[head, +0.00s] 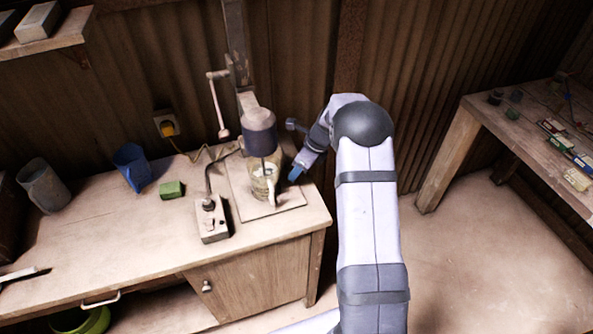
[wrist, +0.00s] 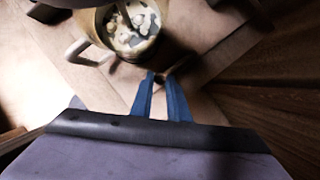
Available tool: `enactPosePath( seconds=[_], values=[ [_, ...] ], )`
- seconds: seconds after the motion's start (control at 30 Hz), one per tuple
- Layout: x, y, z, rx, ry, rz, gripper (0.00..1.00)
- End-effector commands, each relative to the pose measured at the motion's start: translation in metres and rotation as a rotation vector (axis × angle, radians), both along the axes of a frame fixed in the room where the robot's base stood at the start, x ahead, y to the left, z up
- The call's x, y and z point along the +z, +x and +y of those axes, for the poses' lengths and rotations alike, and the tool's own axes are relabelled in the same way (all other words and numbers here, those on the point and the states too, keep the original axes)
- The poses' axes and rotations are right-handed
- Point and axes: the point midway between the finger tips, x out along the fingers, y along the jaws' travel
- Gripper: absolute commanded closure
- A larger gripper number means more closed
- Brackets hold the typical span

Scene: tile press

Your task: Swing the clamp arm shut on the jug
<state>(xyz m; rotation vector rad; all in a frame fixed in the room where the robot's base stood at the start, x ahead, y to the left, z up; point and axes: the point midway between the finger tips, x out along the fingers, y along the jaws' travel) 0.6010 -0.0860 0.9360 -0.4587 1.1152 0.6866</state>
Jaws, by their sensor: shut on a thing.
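The jug (head: 260,187), clear with a pale handle, stands upright on the board under the press head (head: 259,135). In the wrist view the jug (wrist: 133,32) holds pale lumps. My gripper (head: 293,174) is low, just right of the jug and apart from it. In the wrist view its blue fingers (wrist: 160,78) are close together on a small dark piece, which I take to be the end of the clamp arm (wrist: 159,80). The rest of the clamp arm cannot be made out; my gripper and the jug hide much of that spot.
A control box (head: 211,220) with a cable stands left of the board (head: 287,202). A green block (head: 172,190), a blue cup (head: 132,167) and a grey mug (head: 43,185) stand further left. The press lever (head: 217,105) hangs left of the column.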

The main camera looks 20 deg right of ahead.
Motion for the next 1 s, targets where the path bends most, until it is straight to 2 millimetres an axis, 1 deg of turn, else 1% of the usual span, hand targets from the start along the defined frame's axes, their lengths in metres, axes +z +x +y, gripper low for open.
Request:
enactPosePath(
  seconds=[0.1,0.23,0.5,0.53,0.57,0.6,0.87,1.0],
  values=[
    [0.0028,-0.0002,0.0061,-0.052,0.001,0.001,1.0],
    [0.0016,-0.0005,0.0098,-0.107,0.001,0.001,1.0],
    [0.0005,0.0002,0.0096,-0.113,-0.001,-0.002,1.0],
    [0.0005,0.0002,0.0096,-0.113,-0.001,-0.002,0.78],
    [0.0005,0.0002,0.0096,-0.113,0.0,-0.001,0.71],
    [0.0005,0.0002,0.0096,-0.113,0.0,-0.001,0.66],
    [0.0005,0.0,0.0096,-0.113,0.0,-0.001,0.66],
    [0.0046,-0.0008,0.0083,-0.113,0.0,-0.003,0.66]
  ],
)
